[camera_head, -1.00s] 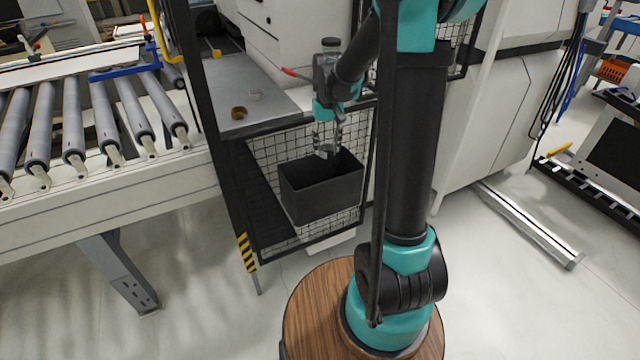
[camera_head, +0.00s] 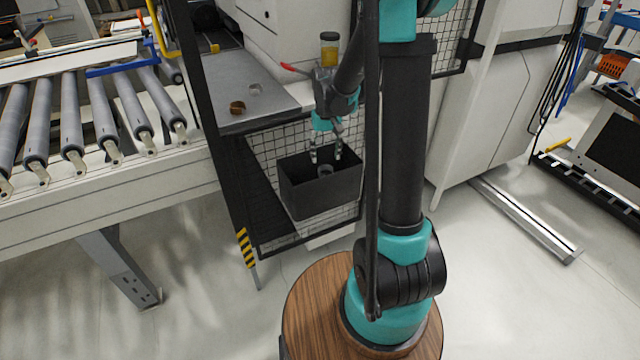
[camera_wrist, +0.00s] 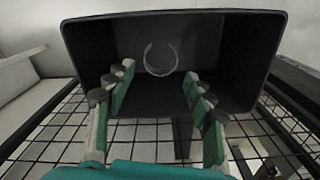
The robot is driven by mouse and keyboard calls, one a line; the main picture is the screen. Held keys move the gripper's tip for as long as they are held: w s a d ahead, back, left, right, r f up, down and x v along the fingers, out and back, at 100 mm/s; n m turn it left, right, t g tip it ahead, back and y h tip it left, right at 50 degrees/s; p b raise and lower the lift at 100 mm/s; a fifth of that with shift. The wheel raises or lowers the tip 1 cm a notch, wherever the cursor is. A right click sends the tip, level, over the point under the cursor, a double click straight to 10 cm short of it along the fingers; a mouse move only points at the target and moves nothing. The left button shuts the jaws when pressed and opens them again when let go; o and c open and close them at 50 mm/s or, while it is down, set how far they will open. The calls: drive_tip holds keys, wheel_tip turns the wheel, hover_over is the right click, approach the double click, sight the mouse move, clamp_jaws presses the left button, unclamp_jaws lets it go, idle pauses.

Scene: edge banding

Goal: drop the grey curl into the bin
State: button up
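The black bin (camera_head: 318,195) stands on the wire shelf below the metal table; it also shows in the wrist view (camera_wrist: 255,60). My gripper (camera_head: 326,156) is over the bin, pointing down, with its fingers spread wide and nothing between them. The fingers also show apart in the wrist view (camera_wrist: 158,82). The grey curl (camera_wrist: 161,59), an open C-shaped ring, is clear of both fingers and within the bin's outline. In the head view the curl (camera_head: 325,171) shows just below the fingertips inside the bin; whether it touches the bottom I cannot tell.
A brown curl (camera_head: 237,107) and a pale curl (camera_head: 255,88) lie on the metal table (camera_head: 228,72) above and left of the bin. Wire mesh (camera_head: 268,150) and black frame posts surround the shelf. A roller conveyor (camera_head: 75,125) is at the left.

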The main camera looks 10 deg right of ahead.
drive_tip(key=shift+o, duration=0.8)
drive_tip(key=shift+r, duration=0.15)
wheel_tip(320, 180, up, 12)
drive_tip(key=s+d+f+t, duration=0.2)
drive_tip(key=s+f, duration=0.4)
drive_tip(key=s, duration=0.5)
drive_tip(key=s+d+f+t, duration=0.2)
drive_tip(key=s+f, duration=0.3)
drive_tip(key=s, duration=0.6)
drive_tip(key=shift+f+m, duration=0.3)
drive_tip(key=shift+f, duration=0.1)
drive_tip(key=shift+w, duration=0.1)
idle(0.4)
